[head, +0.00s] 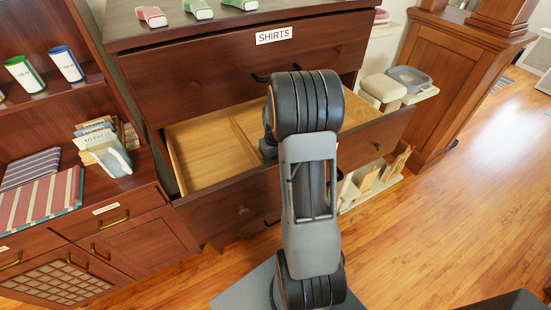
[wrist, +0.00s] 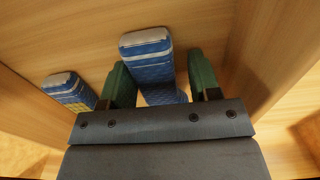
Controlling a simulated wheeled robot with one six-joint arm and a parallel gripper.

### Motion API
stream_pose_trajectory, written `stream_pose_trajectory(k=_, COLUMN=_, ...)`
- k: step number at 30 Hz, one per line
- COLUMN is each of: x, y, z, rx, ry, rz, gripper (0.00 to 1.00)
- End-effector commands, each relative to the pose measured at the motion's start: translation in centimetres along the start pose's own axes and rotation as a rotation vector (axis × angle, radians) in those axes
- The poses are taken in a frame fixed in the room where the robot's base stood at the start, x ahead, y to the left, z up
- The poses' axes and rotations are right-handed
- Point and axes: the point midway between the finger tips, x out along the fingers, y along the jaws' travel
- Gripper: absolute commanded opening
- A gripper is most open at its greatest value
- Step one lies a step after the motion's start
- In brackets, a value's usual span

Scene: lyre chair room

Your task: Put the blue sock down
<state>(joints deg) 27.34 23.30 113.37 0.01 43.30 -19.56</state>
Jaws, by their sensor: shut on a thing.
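In the wrist view a folded blue sock (wrist: 146,48) with pale stripes and a grey-white end stands between the green fingers of my gripper (wrist: 158,62), which is shut on it. A second, similar blue sock (wrist: 68,90) lies to the left, beside the left finger and apart from the held one. Both are inside a pale wooden drawer. In the head view the open drawer (head: 205,143) sits below the one labelled SHIRTS. My arm reaches over it and hides my gripper and both socks. I cannot tell whether the held sock touches the drawer floor.
A wooden divider (head: 243,143) runs inside the drawer, and drawer walls stand close around my gripper in the wrist view. The SHIRTS drawer front (head: 220,75) is just above. A shelf unit (head: 65,125) with folded cloths stands left. Wooden floor (head: 450,200) is clear at right.

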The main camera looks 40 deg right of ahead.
Motion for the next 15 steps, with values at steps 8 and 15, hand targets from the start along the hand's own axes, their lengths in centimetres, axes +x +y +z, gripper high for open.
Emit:
stream_pose_trajectory(k=8, x=0.05, y=0.01, z=0.01, rx=0.0, ry=0.0, rz=0.0, gripper=0.81)
stream_pose_trajectory(k=15, x=-0.05, y=0.01, z=0.01, rx=0.0, ry=0.0, rz=0.0, gripper=0.82)
